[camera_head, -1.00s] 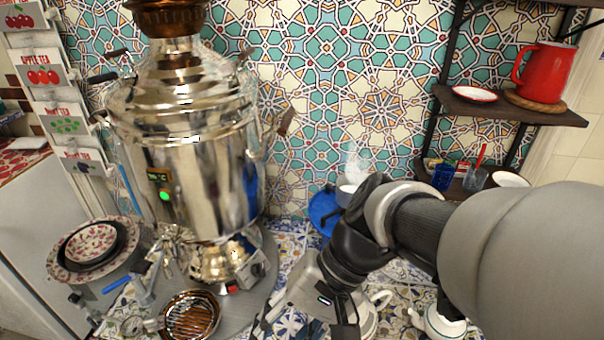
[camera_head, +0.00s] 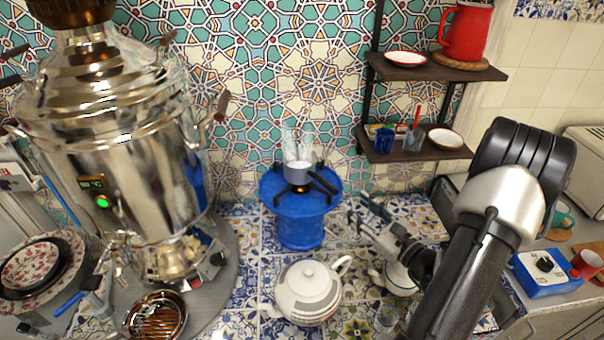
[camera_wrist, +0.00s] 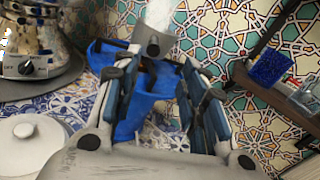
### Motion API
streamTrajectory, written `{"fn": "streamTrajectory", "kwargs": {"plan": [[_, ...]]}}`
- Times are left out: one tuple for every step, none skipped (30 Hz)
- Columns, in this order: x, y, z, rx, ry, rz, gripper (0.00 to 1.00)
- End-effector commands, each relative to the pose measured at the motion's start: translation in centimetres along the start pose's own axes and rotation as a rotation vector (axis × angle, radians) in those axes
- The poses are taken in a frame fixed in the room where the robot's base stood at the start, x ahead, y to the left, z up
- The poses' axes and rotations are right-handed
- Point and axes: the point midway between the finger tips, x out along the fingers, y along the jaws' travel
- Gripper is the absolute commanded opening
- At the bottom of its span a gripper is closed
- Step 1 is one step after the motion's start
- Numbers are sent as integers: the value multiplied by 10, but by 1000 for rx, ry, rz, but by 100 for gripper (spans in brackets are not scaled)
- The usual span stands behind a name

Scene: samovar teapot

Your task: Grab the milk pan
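The milk pan (camera_head: 303,175) is a small grey pan with pale content and steam rising above it. It stands on a blue portable burner (camera_head: 300,226) in front of the tiled wall. A dark handle seems to point from it toward the lower right. In the wrist view the pan (camera_wrist: 153,40) shows at the top, beyond the fingers and roughly between them. My gripper (camera_head: 366,208) is open and empty, to the right of the burner and apart from the pan. Its blue-padded fingers also show in the wrist view (camera_wrist: 159,72), partly covering the burner.
A large steel samovar (camera_head: 115,160) stands on the left. A white teapot (camera_head: 307,290) sits in front of the burner, and another (camera_head: 398,277) sits below my gripper. Wall shelves (camera_head: 420,152) with cups are at right. Bare tiled counter lies around the burner.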

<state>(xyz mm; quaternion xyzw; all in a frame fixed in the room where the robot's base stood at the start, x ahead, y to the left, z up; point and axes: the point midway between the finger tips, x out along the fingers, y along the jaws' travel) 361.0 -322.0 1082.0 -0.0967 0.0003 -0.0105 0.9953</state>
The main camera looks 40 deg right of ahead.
Motion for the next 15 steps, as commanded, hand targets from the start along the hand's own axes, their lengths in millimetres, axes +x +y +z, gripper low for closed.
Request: {"fn": "streamTrajectory", "kwargs": {"plan": [[13,3,0,-3,-2,9,39],[20,3,0,-4,-2,11,39],[29,4,0,-4,-3,11,39],[36,3,0,-4,-3,10,39],[43,4,0,-4,-3,11,39],[52,4,0,-4,-3,11,39],[58,4,0,-4,-3,10,39],[64,4,0,-4,-3,11,39],[72,4,0,-4,-2,10,39],[77,4,0,-4,-3,10,39],[82,4,0,-4,-3,9,39],[88,4,0,-3,-3,9,39],[91,3,0,-3,-2,8,39],[94,3,0,-2,-1,7,39],[97,4,0,-2,-1,8,39]]}}
